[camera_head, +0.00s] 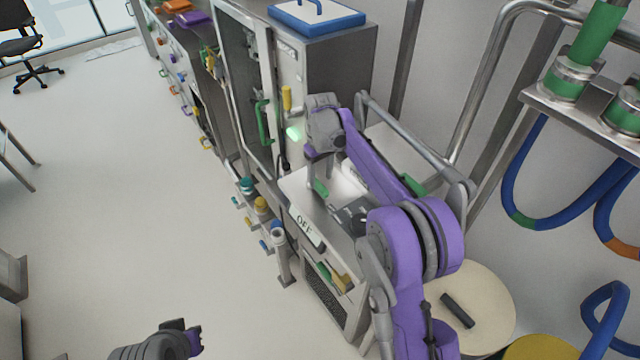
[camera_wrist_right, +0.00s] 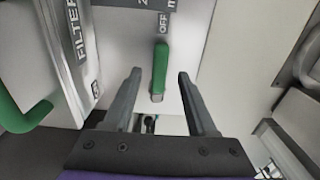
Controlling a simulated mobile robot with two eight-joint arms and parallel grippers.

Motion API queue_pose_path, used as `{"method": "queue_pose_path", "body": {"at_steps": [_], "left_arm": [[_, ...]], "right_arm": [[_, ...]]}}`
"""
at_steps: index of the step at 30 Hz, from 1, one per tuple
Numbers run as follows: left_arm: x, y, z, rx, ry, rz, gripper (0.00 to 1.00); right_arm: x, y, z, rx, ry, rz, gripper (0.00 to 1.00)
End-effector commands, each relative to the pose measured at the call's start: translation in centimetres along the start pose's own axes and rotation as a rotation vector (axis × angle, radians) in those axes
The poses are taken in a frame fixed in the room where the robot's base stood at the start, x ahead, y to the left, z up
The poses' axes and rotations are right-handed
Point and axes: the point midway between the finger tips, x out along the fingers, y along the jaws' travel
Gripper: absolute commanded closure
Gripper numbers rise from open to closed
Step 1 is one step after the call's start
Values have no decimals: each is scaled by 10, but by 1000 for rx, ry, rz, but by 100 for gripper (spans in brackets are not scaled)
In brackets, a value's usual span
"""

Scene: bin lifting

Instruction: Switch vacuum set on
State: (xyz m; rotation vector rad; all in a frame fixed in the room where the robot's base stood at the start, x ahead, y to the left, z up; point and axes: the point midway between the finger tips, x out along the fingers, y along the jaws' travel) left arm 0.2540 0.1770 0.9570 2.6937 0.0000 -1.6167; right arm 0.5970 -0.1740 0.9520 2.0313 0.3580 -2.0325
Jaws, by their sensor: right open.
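A green switch lever (camera_wrist_right: 160,70) points down from a pale panel, with an OFF label above it in the right wrist view. My right gripper (camera_wrist_right: 159,76) is open, with one finger on each side of the lever and gaps on both sides. In the head view my right gripper (camera_head: 317,168) reaches down over the machine's top, and a green lever (camera_head: 320,188) shows just below it. The vacuum set's own name cannot be read.
A cabinet with a green handle (camera_head: 263,122) stands behind the machine. An OFF sign (camera_head: 305,226) is on the machine's front edge. A metal rail (camera_head: 415,138) runs along its right side. Blue hoses (camera_head: 520,190) hang at the right.

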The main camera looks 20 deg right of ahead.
Motion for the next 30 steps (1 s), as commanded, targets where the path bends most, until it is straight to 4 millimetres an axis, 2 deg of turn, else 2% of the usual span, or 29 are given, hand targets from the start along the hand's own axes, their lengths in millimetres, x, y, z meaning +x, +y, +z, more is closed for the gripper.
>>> {"method": "queue_pose_path", "body": {"at_steps": [3, 6, 18, 27, 28, 30], "left_arm": [[1, 0, 1, 0, -1, 0, 100], [1, 0, 1, 0, -1, 0, 100], [1, 0, 1, 0, -1, 0, 100], [1, 0, 1, 0, -1, 0, 100], [1, 0, 1, 0, -1, 0, 100], [1, 0, 1, 0, -1, 0, 100]], "right_arm": [[19, 0, 0, 0, 0, 0, 43], [29, 0, 0, 0, 0, 0, 43], [36, 0, 0, 0, 1, 0, 43], [36, 0, 0, 0, 1, 0, 96], [36, 0, 0, 0, 1, 0, 100], [36, 0, 0, 0, 1, 0, 100]]}}
